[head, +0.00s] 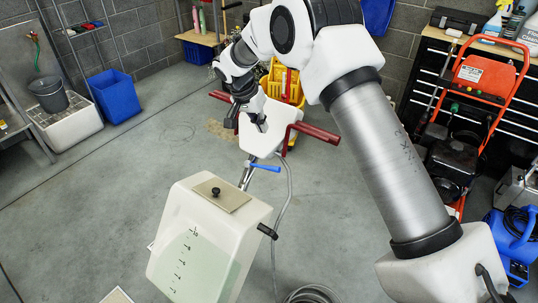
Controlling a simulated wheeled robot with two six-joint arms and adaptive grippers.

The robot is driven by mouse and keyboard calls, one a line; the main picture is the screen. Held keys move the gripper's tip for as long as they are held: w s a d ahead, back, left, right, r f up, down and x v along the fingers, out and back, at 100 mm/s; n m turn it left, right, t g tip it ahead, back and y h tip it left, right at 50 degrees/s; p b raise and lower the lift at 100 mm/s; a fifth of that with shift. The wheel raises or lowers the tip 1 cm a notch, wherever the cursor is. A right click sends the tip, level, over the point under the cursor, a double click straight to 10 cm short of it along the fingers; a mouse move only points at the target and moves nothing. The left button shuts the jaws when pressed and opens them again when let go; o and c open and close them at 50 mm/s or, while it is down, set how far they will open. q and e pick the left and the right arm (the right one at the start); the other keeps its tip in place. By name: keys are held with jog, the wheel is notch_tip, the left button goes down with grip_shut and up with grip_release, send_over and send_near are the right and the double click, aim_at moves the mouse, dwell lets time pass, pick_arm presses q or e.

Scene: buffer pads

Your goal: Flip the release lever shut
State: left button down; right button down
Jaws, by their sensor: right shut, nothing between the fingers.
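A floor machine stands in the middle, with a white tank (196,240) below and a white handle head (262,138) above. Dark red grips (318,133) stick out on both sides of the head. A small blue lever (265,168) sticks out to the right from the pole just below the head; I take it as the release lever. My right gripper (248,122) is shut and empty, over the left part of the handle head and above the blue lever, apart from it. Whether it touches the head is hard to tell. My left gripper is not in view.
A black lever (267,231) sits on the tank's right side. A grey cable (288,200) runs from the head to a coil (312,295) on the floor. A yellow bucket (285,85) stands behind the head. An orange-framed machine (480,75) stands right.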

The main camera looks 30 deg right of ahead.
aim_at(272, 146)
jog(key=p+x, duration=0.3)
jog(key=x, duration=0.7)
jog(key=shift+f, duration=0.1)
jog(key=shift+s+a+f+p, duration=0.2)
jog(key=shift+s+f+p, duration=0.1)
jog(key=shift+f, duration=0.25)
jog(key=shift+s+a+f+p, duration=0.2)
jog(key=shift+s+a+f, duration=0.05)
jog(key=shift+f, duration=0.35)
jog(key=shift+s+a+f, duration=0.2)
jog(key=shift+s+f, duration=0.15)
jog(key=shift+f, duration=0.1)
jog(key=shift+w+f, duration=0.1)
jog(key=shift+f, duration=0.1)
